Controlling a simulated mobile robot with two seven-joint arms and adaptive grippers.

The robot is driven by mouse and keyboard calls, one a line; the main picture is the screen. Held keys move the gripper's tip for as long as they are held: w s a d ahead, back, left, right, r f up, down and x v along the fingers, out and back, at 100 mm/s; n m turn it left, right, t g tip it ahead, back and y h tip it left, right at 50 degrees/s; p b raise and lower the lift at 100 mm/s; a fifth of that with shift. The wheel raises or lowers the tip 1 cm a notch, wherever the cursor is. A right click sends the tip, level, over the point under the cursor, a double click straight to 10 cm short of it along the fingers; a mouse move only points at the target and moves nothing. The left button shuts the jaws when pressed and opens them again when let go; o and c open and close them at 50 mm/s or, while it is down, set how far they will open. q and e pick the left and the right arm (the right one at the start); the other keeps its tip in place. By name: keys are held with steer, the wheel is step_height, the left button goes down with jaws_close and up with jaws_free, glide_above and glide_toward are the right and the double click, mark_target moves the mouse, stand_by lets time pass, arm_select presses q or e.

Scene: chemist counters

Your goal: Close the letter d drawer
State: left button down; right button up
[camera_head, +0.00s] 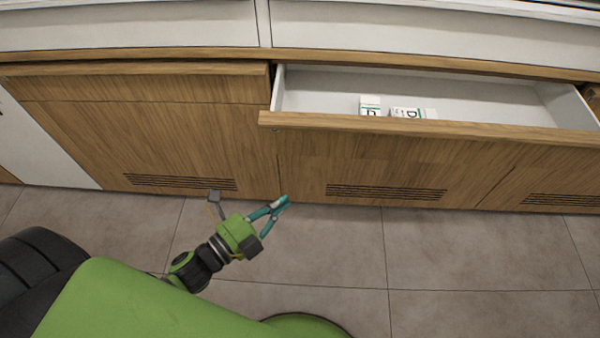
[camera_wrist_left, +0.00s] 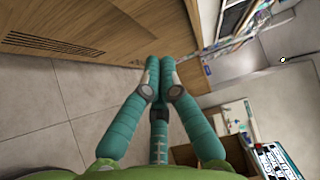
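The letter D drawer (camera_head: 430,138) is pulled open from the wooden counter in the head view. Its white inside shows, with small white and green boxes lying in it. One box (camera_head: 406,113) carries a letter D. My left gripper (camera_head: 285,201) is in front of the counter, nearer to me and below the drawer's left end in the picture, apart from it. In the left wrist view its teal fingers (camera_wrist_left: 160,62) come together at the tips, with nothing seen between them. My right gripper is not in view.
A closed wooden drawer (camera_head: 140,84) is left of the open one. Vent slots (camera_head: 385,192) run along the counter's bottom. The tiled floor (camera_head: 470,255) in front is clear. The left wrist view also shows the counter front (camera_wrist_left: 110,25) and shelves with goods (camera_wrist_left: 235,25).

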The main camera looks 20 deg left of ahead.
arm_select(q)
steer(key=w+a+p+x, duration=0.1)
steer(key=a+p+x, duration=0.1)
steer(key=x, duration=1.1)
steer(key=shift+w+a, duration=0.15)
steer(key=shift+a, duration=0.15)
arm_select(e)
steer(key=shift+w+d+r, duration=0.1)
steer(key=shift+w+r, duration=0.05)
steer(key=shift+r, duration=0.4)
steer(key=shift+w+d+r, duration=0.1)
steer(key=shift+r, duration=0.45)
